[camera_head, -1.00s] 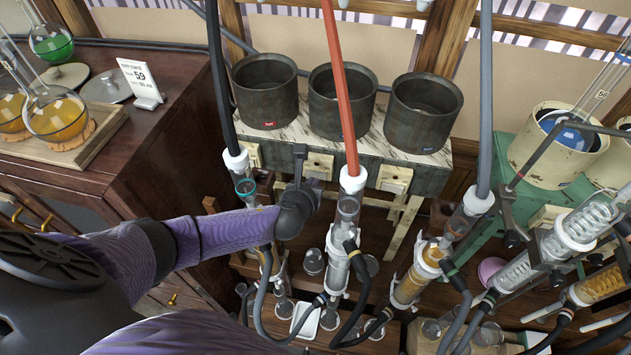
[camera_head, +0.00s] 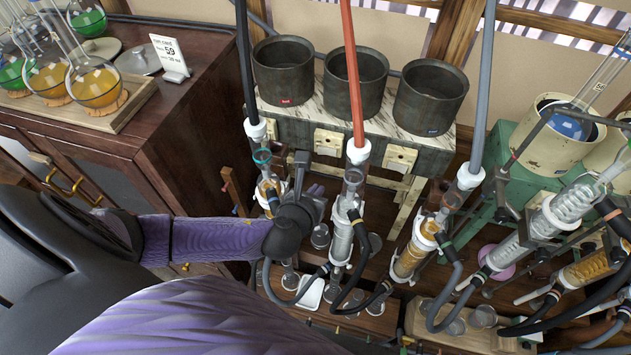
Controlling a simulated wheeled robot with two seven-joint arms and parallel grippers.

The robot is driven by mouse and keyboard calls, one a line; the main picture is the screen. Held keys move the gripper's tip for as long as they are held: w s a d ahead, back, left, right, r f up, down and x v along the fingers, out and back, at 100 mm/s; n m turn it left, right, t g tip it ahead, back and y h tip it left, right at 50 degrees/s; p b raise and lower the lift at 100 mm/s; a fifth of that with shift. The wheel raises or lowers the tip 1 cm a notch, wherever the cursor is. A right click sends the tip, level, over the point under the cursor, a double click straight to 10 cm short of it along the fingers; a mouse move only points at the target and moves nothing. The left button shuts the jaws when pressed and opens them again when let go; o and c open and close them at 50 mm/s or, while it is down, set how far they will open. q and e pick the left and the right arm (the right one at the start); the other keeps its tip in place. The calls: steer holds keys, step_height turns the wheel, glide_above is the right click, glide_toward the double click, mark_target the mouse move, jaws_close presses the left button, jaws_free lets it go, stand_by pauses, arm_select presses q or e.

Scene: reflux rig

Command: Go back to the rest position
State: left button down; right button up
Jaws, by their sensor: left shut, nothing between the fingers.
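My left gripper (camera_head: 301,168) is dark, with its purple-sleeved arm coming in from the left. It points up the picture in front of the glassware and is shut with nothing in it. In the picture it lies between the left glass column (camera_head: 264,160) under the black hose and the middle glass column (camera_head: 353,180) under the red hose. It hides part of the left column's lower end. I cannot tell whether it touches the glass. My right gripper is not in view.
Three dark pots (camera_head: 356,82) stand on a marble-topped bench behind. A third column (camera_head: 416,250) with amber liquid and slanted coiled condensers (camera_head: 563,208) crowd the right. Round flasks (camera_head: 95,82) and a price card (camera_head: 170,58) stand on the wooden cabinet at left.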

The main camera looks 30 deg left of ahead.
arm_select(q)
steer(key=shift+s+r, duration=0.15)
steer(key=shift+s, duration=0.1)
steer(key=shift+d, duration=0.15)
